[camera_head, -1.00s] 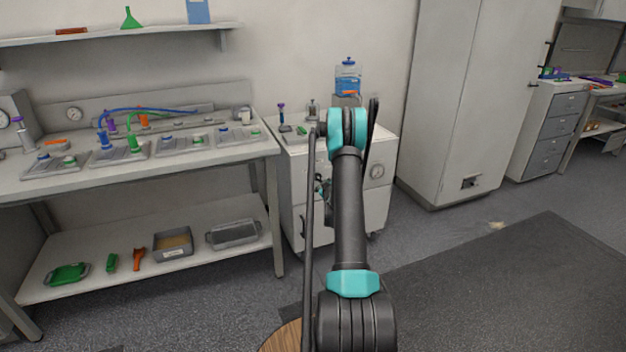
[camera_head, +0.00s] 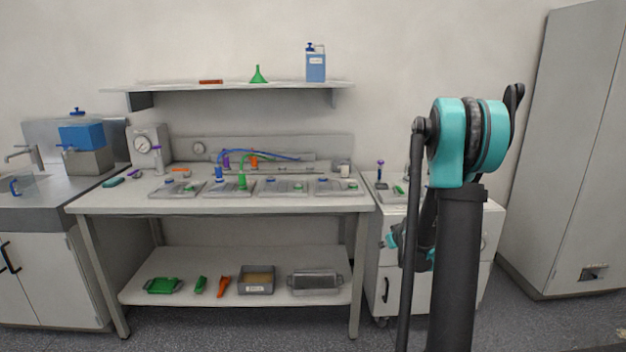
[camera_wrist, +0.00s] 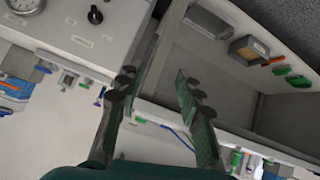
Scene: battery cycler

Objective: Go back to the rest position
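My gripper (camera_wrist: 155,80) shows in the wrist view with its two dark green fingers spread apart and nothing between them. In that tilted view the bench and its lower shelf lie beyond the fingers, and neither finger visibly touches anything. In the head view my arm is folded at the right side, with its teal joint high and the dark link below. My gripper is mostly hidden behind the arm links there, in front of the white cabinet (camera_head: 481,258).
The workbench (camera_head: 120,203) bears several trays, hoses and a gauge. Its lower shelf (camera_head: 215,292) holds bins and tools. A wall shelf (camera_head: 180,87) is above. A sink counter (camera_head: 60,213) stands left, a tall cabinet (camera_head: 560,150) right. Grey floor shows in front.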

